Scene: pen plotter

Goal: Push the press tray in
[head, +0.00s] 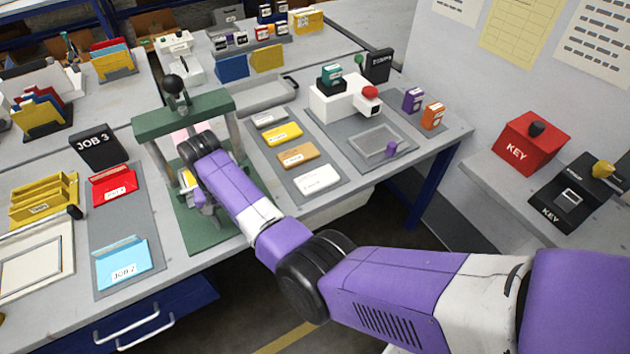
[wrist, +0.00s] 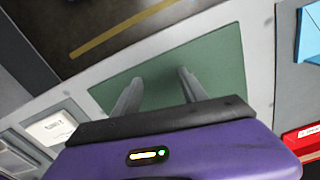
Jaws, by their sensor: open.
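The green press (head: 185,115) stands on the table, with a dark ball-topped knob above its crossbar. Its green base (head: 215,235) extends toward the table's front edge and also shows in the wrist view (wrist: 215,62). My gripper (wrist: 160,76) points down over the front of this base, its two fingers apart with only bare green between them. In the head view my wrist covers most of the press opening. A pale pink piece (head: 179,137) shows inside the opening, behind my wrist; I cannot tell whether it is the tray. No tray can be clearly made out.
Left of the press lie a red card holder (head: 113,186), a blue card holder (head: 123,265) and the JOB 3 block (head: 97,147). To the right is a grey tray with several coloured blocks (head: 282,134). The table's front edge is close to the press base.

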